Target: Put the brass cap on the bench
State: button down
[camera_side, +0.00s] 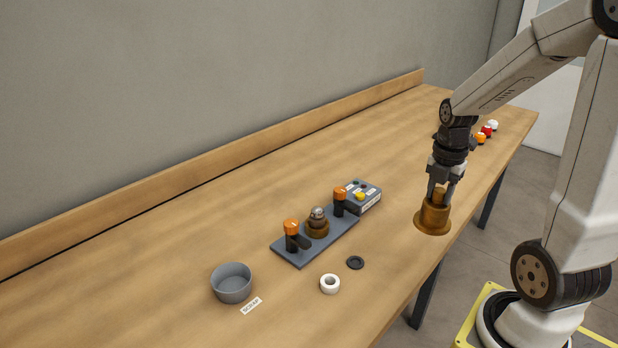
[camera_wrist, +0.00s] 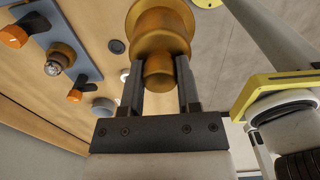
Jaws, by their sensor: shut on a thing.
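The brass cap (camera_side: 432,218) has a wide flanged lower part and a narrower knob on top. My gripper (camera_side: 440,186) is shut on the knob and holds the cap near the bench's front edge. In the wrist view the cap (camera_wrist: 158,28) sits between the two fingers of my gripper (camera_wrist: 160,75). I cannot tell from the side view exactly how far the cap is above the bench (camera_side: 180,228).
A grey plate (camera_side: 292,252) carries two orange-topped clamps and a brass fitting (camera_side: 317,226). A grey box (camera_side: 363,195) stands behind it. Bare bench lies between plate and cap.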

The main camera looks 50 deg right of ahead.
jog(key=shift+d, duration=0.1)
jog(key=w+d+f, duration=0.6)
jog(key=w+f, duration=0.3)
jog(key=w, duration=0.2)
jog(key=shift+w+d+f, duration=0.2)
jog(key=shift+w, duration=0.15)
dwell(0.4)
jog(key=shift+w+d+f, duration=0.1)
jog(key=shift+f, duration=0.85)
jog(key=shift+w+d+f, duration=0.1)
jog(key=shift+f, duration=0.8)
